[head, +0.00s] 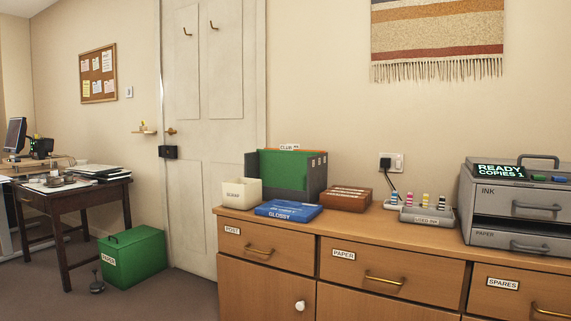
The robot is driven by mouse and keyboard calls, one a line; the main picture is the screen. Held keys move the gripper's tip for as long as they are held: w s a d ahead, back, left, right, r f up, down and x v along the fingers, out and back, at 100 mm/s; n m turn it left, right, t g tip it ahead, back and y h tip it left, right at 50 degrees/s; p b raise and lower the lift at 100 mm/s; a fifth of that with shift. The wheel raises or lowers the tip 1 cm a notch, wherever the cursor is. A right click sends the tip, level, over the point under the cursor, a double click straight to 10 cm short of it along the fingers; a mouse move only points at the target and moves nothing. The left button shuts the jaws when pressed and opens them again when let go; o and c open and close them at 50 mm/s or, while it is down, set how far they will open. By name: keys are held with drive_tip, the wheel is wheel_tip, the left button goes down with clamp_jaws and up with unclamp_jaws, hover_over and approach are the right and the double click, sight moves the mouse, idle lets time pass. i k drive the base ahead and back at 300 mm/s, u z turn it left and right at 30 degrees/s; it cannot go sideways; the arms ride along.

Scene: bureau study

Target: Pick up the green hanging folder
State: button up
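The green hanging folder (283,170) stands upright in a dark grey file box (317,174) on the left part of the wooden drawer cabinet (370,240). A small white label tab (289,147) sticks up from the folder's top edge; its text is too small to read surely. Brownish folder edges show beside it at the right of the box. The box's front and the folder's lower part are partly hidden by things in front. My gripper is not in view.
A cream bin (241,193), a blue GLOSSY pack (288,209) and a brown box (347,198) stand close before or beside the file box. An ink tray (421,214) and a grey printer (515,205) are further right. A green box (134,257) is on the floor.

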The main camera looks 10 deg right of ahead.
sight(286, 168)
drive_tip(key=u, duration=0.95)
drive_tip(key=i, duration=5.15)
drive_tip(key=z, duration=1.55)
drive_tip(key=i, duration=0.7)
drive_tip(key=z, duration=3.6)
